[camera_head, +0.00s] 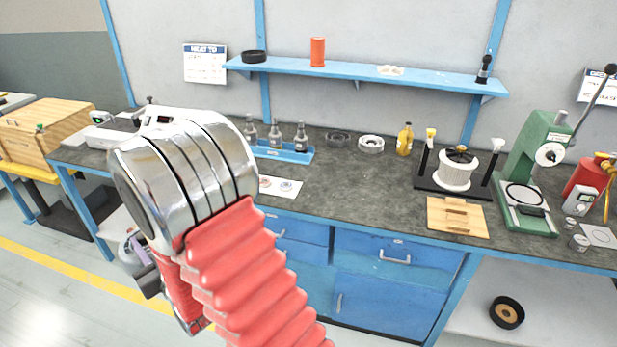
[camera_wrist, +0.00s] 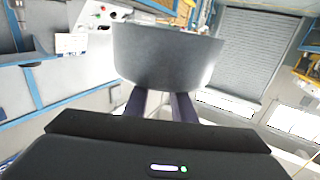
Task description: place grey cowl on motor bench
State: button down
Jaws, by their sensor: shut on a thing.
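The grey cowl (camera_wrist: 168,55) is a smooth grey cup-like shell, wide at the far rim, seen close up in the wrist view. My gripper (camera_wrist: 160,104) is shut on it; the two dark fingers meet its near lower side. In the head view my arm covers most of the gripper, and the cowl cannot be made out clearly. The cowl is held in the air, left of and apart from the long bench's grey top (camera_head: 350,180). A white ribbed motor-like part (camera_head: 457,170) stands on a black base on that bench.
A blue tray with several bottles (camera_head: 278,152), pale rings (camera_head: 371,143), a yellow bottle (camera_head: 405,140), a wooden board (camera_head: 456,212) and a green press (camera_head: 535,170) stand on the bench. A blue shelf (camera_head: 370,72) hangs above. The bench's middle front is clear.

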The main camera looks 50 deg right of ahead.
aim_at(391, 202)
jog(key=z, duration=0.3)
jog(key=i, duration=0.85)
jog(key=z, duration=0.85)
